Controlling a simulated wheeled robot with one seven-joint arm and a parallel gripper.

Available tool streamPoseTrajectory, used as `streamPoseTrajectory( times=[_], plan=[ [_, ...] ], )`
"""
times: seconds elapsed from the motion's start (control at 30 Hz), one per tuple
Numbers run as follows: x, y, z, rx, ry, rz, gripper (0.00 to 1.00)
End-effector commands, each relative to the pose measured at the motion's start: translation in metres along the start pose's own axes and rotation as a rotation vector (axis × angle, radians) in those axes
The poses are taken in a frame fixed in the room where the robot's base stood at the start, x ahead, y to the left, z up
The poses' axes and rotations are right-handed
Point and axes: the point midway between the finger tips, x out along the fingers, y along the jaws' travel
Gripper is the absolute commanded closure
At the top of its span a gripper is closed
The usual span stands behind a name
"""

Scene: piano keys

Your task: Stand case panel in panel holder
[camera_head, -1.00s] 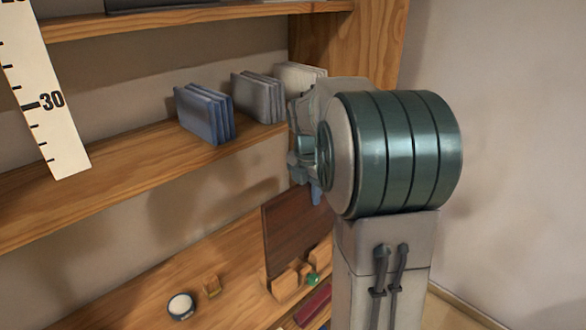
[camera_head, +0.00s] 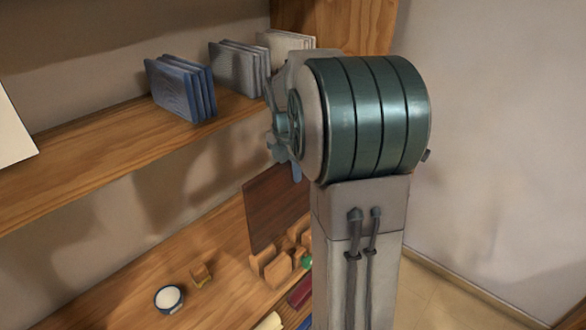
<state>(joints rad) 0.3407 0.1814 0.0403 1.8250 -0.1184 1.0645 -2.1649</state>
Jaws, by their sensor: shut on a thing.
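The case panel is a dark brown wooden board (camera_head: 275,210) in the head view, standing roughly upright. My gripper (camera_head: 293,168) is shut on its top edge; the fingertips are mostly hidden behind my arm. The panel holder looks to be the group of light wooden blocks (camera_head: 279,270) on the lower shelf. The panel's lower edge appears just behind and above these blocks; I cannot tell whether it touches them or the shelf. My arm hides the panel's right side and part of the blocks.
A red bar (camera_head: 300,291) lies near the blocks. Blue (camera_head: 181,88), grey (camera_head: 238,68) and cream books stand on the upper shelf.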

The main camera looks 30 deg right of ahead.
Motion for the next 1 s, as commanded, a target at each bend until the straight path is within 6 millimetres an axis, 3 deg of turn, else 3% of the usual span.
streamPoseTrajectory(
  times=[1.0],
  plan=[
    [0.079,0.001,-0.010,-0.002,-0.001,0.001,1.00]
  ],
)
